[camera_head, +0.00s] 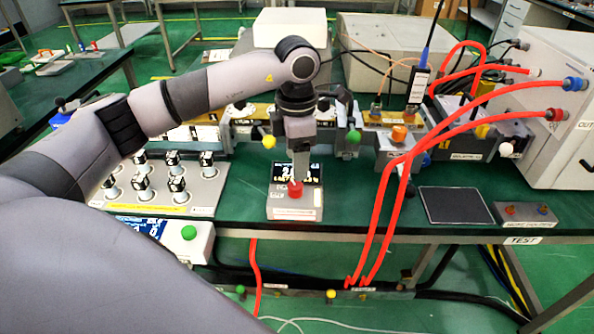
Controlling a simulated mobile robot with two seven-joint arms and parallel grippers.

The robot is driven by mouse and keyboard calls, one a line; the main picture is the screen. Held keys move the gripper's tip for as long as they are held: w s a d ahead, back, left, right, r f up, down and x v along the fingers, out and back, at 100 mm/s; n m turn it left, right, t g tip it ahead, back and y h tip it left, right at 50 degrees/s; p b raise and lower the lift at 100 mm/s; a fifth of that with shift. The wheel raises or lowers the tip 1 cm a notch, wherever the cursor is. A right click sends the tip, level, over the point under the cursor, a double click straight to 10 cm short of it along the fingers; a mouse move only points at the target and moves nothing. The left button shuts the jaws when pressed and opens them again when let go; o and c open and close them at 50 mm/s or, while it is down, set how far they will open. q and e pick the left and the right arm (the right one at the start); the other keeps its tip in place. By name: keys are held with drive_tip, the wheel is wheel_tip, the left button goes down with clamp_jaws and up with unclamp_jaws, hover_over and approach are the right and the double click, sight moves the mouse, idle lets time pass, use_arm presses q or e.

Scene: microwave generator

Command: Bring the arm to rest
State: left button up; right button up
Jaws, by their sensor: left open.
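My left arm (190,100) comes in from the left and reaches across the bench, bent down at the wrist. My left gripper (300,178) points down in front of a small grey box with a display (309,202), just above its red button (295,190). I see nothing held between the fingers. The fingers look narrow from here, and I cannot tell whether the tips touch the box. My right gripper is not in view.
Red cables (392,205) run over the bench's right side from a large white unit (555,100). A dark pad (455,205) lies right of the box. A tray of small cube-topped pieces (180,205) stands to its left. A rail with knobs (395,133) lies behind.

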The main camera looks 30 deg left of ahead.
use_arm(q)
drive_tip(key=shift+r, duration=0.5)
